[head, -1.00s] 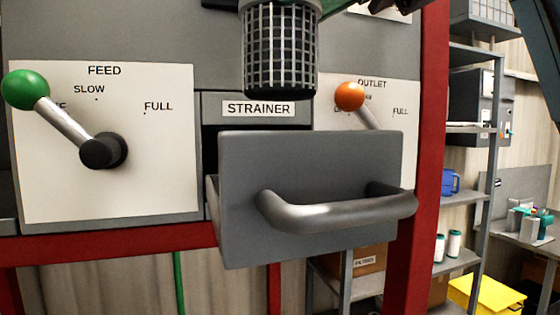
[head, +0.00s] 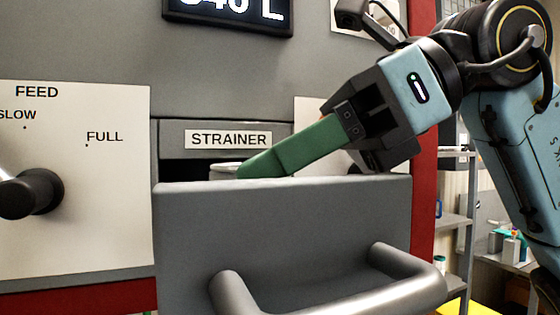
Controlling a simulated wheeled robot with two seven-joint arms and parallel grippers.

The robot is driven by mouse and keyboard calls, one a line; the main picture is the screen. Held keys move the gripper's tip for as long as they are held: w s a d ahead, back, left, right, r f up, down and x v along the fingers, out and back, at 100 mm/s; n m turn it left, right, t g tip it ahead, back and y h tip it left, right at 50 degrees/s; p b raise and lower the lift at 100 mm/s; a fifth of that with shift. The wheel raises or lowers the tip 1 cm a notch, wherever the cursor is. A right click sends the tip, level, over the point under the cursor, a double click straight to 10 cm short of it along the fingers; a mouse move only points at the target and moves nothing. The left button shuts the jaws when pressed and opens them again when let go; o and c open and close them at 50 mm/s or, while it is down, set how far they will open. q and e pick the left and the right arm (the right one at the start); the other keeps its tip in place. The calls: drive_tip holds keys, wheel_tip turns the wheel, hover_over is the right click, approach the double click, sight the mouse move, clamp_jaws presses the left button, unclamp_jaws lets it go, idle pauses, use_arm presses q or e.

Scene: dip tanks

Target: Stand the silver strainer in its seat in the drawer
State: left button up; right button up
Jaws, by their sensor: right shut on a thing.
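The silver strainer (head: 225,168) is inside the open drawer, and only a bit of its rim shows above the drawer front (head: 290,230). Its green handle (head: 300,148) slopes up to the right. My right gripper (head: 350,122) is shut on the handle, above the drawer's right part. The basket and the seat are hidden behind the drawer front, so I cannot tell whether the strainer rests in the seat. My left gripper is not in view.
The STRAINER label (head: 228,139) is above the drawer opening. The drawer's grey bar handle (head: 330,297) sticks out in front. The FEED panel (head: 85,200) with its lever stands on the left. A red post (head: 422,200) and shelves are on the right.

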drive_tip(key=shift+s+d+f, duration=0.1)
drive_tip(key=shift+f, duration=0.35)
drive_tip(key=o, duration=1)
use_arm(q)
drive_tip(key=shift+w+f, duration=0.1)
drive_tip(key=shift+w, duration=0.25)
use_arm(e)
drive_tip(key=shift+r, duration=0.1)
drive_tip(key=shift+r, duration=0.2)
use_arm(q)
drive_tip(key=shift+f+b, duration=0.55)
drive_tip(key=shift+b, duration=0.2)
use_arm(e)
drive_tip(key=v, duration=1.1)
drive_tip(key=shift+s+d+r, duration=0.1)
drive_tip(key=shift+d+r, duration=0.05)
drive_tip(key=shift+d, duration=0.25)
